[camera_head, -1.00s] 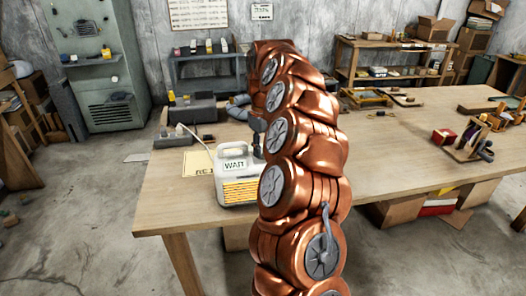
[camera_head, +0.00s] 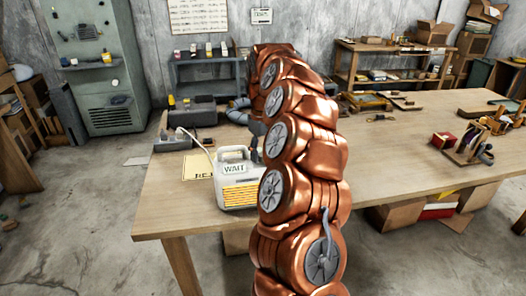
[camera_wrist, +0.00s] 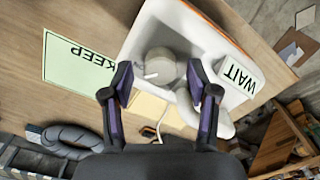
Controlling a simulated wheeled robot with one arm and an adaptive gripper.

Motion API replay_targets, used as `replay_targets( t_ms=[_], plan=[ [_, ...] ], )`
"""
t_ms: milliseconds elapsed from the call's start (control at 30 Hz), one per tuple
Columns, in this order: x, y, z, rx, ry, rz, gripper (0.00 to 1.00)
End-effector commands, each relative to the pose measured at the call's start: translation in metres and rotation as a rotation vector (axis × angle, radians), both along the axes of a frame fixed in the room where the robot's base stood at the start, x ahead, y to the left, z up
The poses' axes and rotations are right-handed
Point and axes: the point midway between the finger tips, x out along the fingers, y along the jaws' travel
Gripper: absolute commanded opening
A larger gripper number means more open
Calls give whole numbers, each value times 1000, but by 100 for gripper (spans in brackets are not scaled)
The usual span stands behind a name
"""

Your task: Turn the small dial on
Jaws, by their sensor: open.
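A white box-shaped device with a handle (camera_head: 237,190) and a WAIT label stands on the wooden table; it also shows in the wrist view (camera_wrist: 140,45). In the wrist view, a round grey dial (camera_wrist: 163,66) with a pale pointer mark sits on one face of the device. My gripper (camera_wrist: 159,78) is open. Its two dark fingers lie on either side of the dial in the picture, with gaps showing; I cannot tell the remaining distance in depth. In the head view my copper arm hides most of the gripper and the dial.
A pale KEEP sheet (camera_wrist: 78,68) lies on the table beside the device. A cable runs from the device towards a dark box (camera_head: 174,141). A grey hose (camera_head: 238,110) lies behind. The table's right half (camera_head: 385,170) has bare room; a wooden rack (camera_head: 466,143) stands farther right.

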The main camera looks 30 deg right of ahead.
Motion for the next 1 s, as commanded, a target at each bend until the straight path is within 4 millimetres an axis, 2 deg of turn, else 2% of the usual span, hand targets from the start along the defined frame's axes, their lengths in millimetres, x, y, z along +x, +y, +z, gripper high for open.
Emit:
replay_targets(
  t_ms=[267, 800, 1000],
  plan=[
    [1, -1, 7, -2, -2, -1, 59],
    [0, -1, 66, -2, -4, -3, 59],
    [-1, 0, 74, 1, 2, 0, 59]
  ],
)
